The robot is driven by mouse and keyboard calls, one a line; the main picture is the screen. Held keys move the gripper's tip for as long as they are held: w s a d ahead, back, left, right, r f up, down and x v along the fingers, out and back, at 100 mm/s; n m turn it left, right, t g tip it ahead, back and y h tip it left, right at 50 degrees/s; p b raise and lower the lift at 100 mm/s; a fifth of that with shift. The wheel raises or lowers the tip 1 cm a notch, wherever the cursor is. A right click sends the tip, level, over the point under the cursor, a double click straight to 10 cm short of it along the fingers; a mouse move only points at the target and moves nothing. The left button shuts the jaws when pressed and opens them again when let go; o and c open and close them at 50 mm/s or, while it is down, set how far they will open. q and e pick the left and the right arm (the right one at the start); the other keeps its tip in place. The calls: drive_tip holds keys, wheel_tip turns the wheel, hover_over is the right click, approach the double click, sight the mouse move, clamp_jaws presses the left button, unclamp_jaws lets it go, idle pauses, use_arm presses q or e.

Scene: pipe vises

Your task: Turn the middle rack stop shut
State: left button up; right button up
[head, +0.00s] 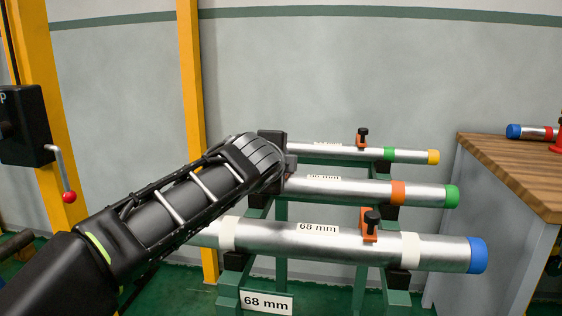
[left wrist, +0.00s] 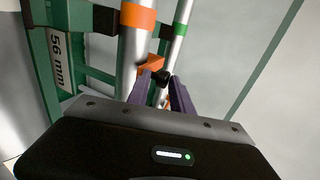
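In the left wrist view, the middle rack stop, an orange block (left wrist: 149,70) with a black knob (left wrist: 162,77), sits beside the pipe with the orange band (left wrist: 137,17). My left gripper (left wrist: 162,82) has its two purple fingers apart, one on each side of the knob. I cannot tell whether they touch it. In the head view, my left wrist hides this stop and the fingers; the middle pipe (head: 340,189) shows its orange band and green end. My right gripper is in neither view.
The front 68 mm pipe (head: 300,238) and back pipe (head: 340,152) carry orange stops with black knobs, the front stop (head: 369,232) and the back stop (head: 362,140). A green rack (head: 282,225) bears the pipes. A wooden-topped bench (head: 515,172) stands to the right.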

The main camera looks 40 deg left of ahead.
use_arm(q)
drive_tip(key=shift+f, duration=0.65)
drive_tip(key=r+p+v, duration=0.1)
drive_tip(key=p+v, duration=0.1)
drive_tip(key=v, duration=0.6)
drive_tip(key=shift+a+r, duration=0.1)
